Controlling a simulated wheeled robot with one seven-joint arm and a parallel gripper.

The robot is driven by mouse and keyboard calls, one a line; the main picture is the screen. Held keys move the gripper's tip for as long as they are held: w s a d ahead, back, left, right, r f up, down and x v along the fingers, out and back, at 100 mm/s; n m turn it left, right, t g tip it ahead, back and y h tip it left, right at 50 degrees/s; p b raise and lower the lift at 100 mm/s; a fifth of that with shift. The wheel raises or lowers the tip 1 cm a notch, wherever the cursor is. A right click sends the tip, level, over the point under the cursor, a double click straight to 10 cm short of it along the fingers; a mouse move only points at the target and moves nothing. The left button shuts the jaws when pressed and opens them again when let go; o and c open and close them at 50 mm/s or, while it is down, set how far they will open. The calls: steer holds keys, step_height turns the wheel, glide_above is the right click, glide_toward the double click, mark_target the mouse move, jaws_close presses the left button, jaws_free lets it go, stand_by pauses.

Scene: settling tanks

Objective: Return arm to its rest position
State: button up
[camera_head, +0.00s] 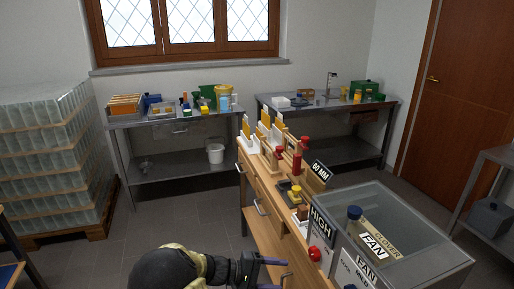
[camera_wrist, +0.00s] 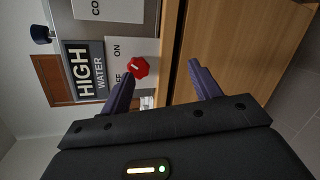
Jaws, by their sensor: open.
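My gripper (camera_head: 276,268) is at the bottom middle of the head view, beside the front of the wooden bench. Its two purple fingers are apart, and nothing shows between them. In the wrist view my gripper (camera_wrist: 162,84) points at the bench front, with its left finger near a red knob (camera_wrist: 139,67) in the picture. Whether the finger touches the knob cannot be told. The same red knob (camera_head: 314,254) shows in the head view at the bench's edge, right of my gripper. My dark arm runs in from the bottom edge of the head view.
The wooden bench (camera_head: 262,222) with drawer handles stands close by my gripper. A grey clear-topped tank (camera_head: 420,226) and a HIGH sign (camera_head: 320,222) stand on its right. Stacked glass jars (camera_head: 50,150) fill the left. Open floor (camera_head: 180,232) lies left of the bench.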

steer(key=s+d+r+m+g+y+p, duration=0.2)
steer(key=s+d+r+g+y+p, duration=0.15)
steer(key=s+d+y, duration=0.4)
steer(key=s+d+r+m+t+y+p, duration=0.1)
steer(key=s+r+m+t+y+p, duration=0.1)
steer(key=r, duration=0.4)
steer(key=s+d+r+m+t+y+p, duration=0.1)
steer(key=s+d+r+t+y+p, duration=0.1)
steer(key=s+r+y, duration=0.3)
steer(key=shift+r+m+p, duration=0.4)
steer(key=shift+r+p, duration=0.1)
steer(key=shift+r, duration=0.4)
